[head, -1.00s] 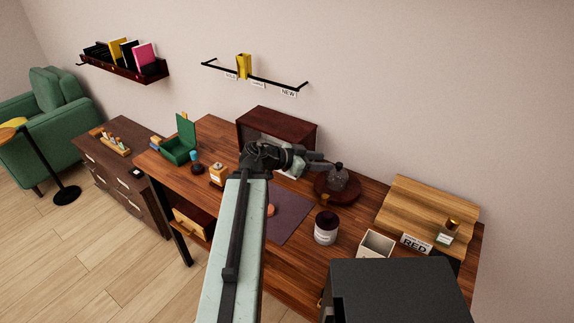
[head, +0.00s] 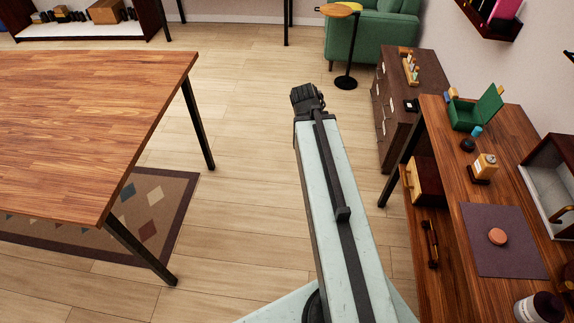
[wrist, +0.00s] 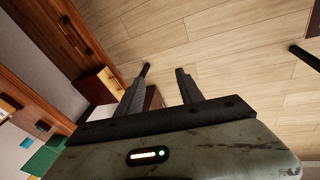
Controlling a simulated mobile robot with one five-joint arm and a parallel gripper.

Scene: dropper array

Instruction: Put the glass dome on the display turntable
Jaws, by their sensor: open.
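My gripper (head: 307,97) is over the open floor, between the two tables and apart from both. In the wrist view its two fingers (wrist: 163,70) are spread with nothing between them. Neither the glass dome nor the display turntable is in view in either present picture. The right part of the wooden desk, where they showed earlier, is outside the head view.
The wooden desk (head: 484,191) at right bears a green open box (head: 478,108), a purple mat (head: 485,256) and a dark cabinet (head: 552,175). A large table (head: 90,120) stands at left. A drawer chest (head: 399,105) and green armchair (head: 375,38) stand behind. Floor between is clear.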

